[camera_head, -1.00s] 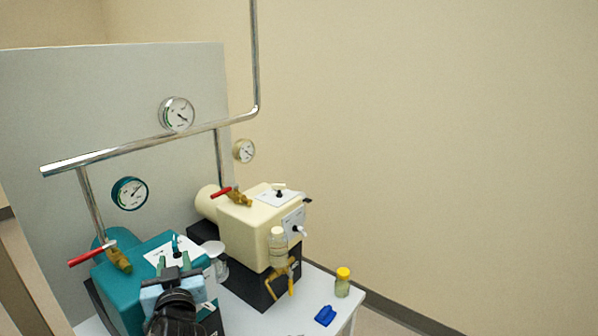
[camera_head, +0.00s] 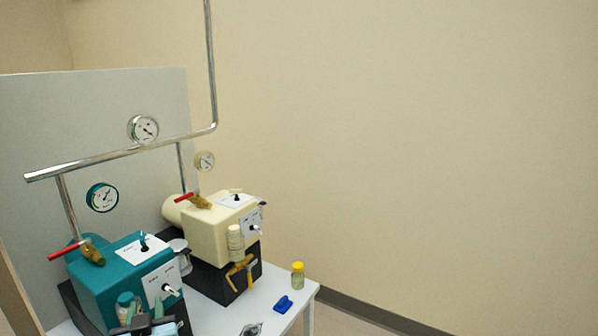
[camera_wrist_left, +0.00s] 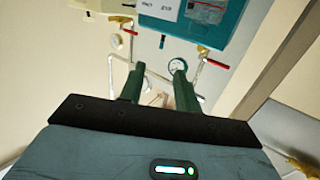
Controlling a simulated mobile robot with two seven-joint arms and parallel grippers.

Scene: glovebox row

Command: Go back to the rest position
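My left gripper (camera_head: 143,312) shows at the bottom edge of the head view, in front of the lower part of the teal box (camera_head: 100,281). In the left wrist view its two green fingers (camera_wrist_left: 157,68) stand apart with nothing held between them. The teal box also shows beyond the fingers in that view (camera_wrist_left: 222,38). My right gripper is in neither view.
A cream box (camera_head: 205,232) with a red-handled valve stands behind the teal one. A yellow-capped bottle (camera_head: 297,277) and a blue item (camera_head: 283,304) are on the white table (camera_head: 262,296). A steel pipe (camera_head: 120,154) runs above. Open floor lies right.

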